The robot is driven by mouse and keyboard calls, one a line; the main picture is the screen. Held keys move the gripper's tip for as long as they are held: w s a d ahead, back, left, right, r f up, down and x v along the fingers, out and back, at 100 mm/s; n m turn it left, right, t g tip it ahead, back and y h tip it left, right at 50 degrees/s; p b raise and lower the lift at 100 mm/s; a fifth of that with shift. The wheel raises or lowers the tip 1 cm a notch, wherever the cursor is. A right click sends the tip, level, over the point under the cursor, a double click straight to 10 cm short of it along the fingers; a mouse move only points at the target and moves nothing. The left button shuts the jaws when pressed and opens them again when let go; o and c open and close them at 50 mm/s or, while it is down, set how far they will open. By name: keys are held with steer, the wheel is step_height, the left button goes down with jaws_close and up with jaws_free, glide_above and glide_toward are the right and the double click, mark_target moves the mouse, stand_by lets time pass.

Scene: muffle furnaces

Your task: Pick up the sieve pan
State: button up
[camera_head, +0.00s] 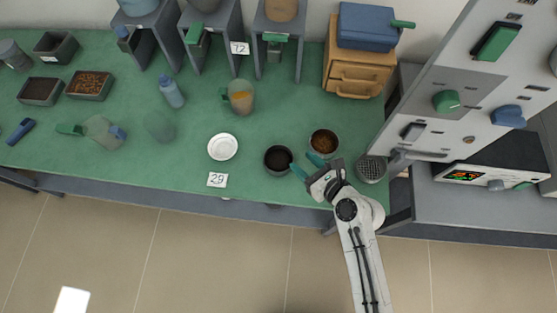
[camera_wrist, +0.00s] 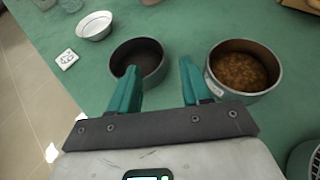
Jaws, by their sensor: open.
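Two round grey pans stand side by side on the green bench. The left pan (camera_head: 278,160) has a dark inside that looks empty; it also shows in the wrist view (camera_wrist: 145,54). The right pan (camera_head: 324,142) holds brown granular material and shows at right in the wrist view (camera_wrist: 243,68). I cannot tell for certain which is the sieve pan. My gripper (camera_head: 307,167) is open and empty. In the wrist view its left teal finger overlaps the left pan's near rim, and its right finger is between the two pans (camera_wrist: 158,70). Contact cannot be made out.
A round mesh-patterned container (camera_head: 371,168) stands right of my gripper, beside a tilted control panel (camera_head: 470,85). A white dish (camera_head: 222,147) and a "29" card (camera_head: 217,180) are to the left. A wooden drawer box (camera_head: 354,72) stands behind.

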mark_target(284, 147)
steer(key=b+x, duration=0.4)
steer(key=x, duration=0.2)
steer(key=shift+w+a+f, duration=0.1)
steer(key=shift+a+f, duration=0.15)
steer(key=shift+f, duration=0.05)
steer(key=shift+w+a+f+b, duration=0.1)
steer(key=shift+w+a+b, duration=0.35)
steer(key=shift+w, duration=0.1)
jaws_close()
